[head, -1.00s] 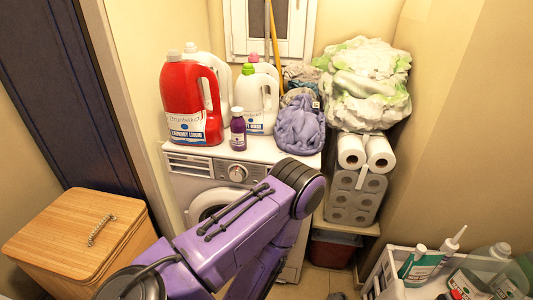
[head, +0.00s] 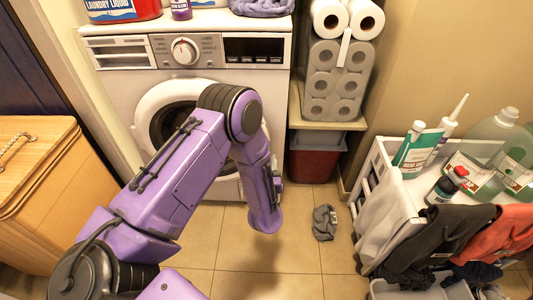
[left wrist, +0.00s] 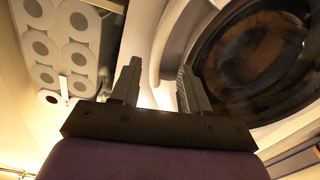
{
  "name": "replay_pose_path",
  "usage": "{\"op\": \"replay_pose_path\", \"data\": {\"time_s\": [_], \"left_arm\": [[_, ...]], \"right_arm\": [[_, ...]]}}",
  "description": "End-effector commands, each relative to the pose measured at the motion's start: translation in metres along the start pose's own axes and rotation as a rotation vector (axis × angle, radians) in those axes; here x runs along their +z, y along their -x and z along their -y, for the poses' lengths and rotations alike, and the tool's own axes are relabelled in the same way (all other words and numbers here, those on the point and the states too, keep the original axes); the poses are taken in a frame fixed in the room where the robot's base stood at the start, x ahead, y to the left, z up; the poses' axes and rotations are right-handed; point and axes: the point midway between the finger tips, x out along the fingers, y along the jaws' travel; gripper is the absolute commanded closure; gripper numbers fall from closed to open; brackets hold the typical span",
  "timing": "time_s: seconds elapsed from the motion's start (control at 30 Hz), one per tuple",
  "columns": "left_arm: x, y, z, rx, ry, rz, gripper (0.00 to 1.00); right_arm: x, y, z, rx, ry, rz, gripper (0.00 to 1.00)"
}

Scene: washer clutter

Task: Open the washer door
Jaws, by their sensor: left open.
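The washer (head: 110,85) is white and stands against the back wall. Its round door (head: 160,95) has a white ring and dark glass; it looks shut, and my left arm covers its right part. In the left wrist view the dark glass (left wrist: 250,60) fills the upper right. My left gripper (left wrist: 158,75) is open and empty, with its two fingers apart in front of the white door rim. I cannot tell whether they touch it. In the head view the gripper is hidden behind my arm. My right gripper is not in view.
A wooden hamper (head: 40,190) stands at the left. Toilet paper packs (head: 335,85) sit on a shelf right of the washer, above a red bin (head: 315,160). A white cart (head: 385,190) with bottles and clothes is at the right. A grey sock-like cloth (head: 325,222) lies on the tiled floor.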

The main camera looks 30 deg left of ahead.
Motion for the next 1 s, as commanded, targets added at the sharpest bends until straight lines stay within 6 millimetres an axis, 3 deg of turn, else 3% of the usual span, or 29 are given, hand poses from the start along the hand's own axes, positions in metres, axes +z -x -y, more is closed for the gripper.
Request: {"op": "replay_pose_path", "data": {"time_s": [0.1, 0.3, 0.43, 0.67, 0.7, 0.83, 1.0], "left_arm": [[0.001, -0.029, 0.002, -0.006, 0.003, -0.004, 0.55], [0.002, -0.066, 0.001, -0.003, 0.003, 0.0, 0.55], [0.001, -0.077, 0.001, -0.002, 0.0, 0.001, 0.55], [0.0, -0.078, 0.0, 0.0, -0.002, 0.003, 0.55], [0.0, -0.078, 0.0, 0.0, -0.002, 0.003, 0.58], [0.001, -0.078, 0.001, 0.0, -0.001, 0.003, 1.0], [0.001, -0.078, 0.0, 0.001, -0.001, 0.003, 1.0]], "right_arm": [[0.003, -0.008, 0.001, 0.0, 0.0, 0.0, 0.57], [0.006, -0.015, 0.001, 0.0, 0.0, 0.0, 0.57], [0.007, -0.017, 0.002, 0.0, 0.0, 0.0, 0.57], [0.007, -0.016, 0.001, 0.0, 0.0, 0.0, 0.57], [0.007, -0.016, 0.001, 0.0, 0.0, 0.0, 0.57], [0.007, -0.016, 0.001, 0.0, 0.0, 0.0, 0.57], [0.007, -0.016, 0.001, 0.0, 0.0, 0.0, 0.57]]}}
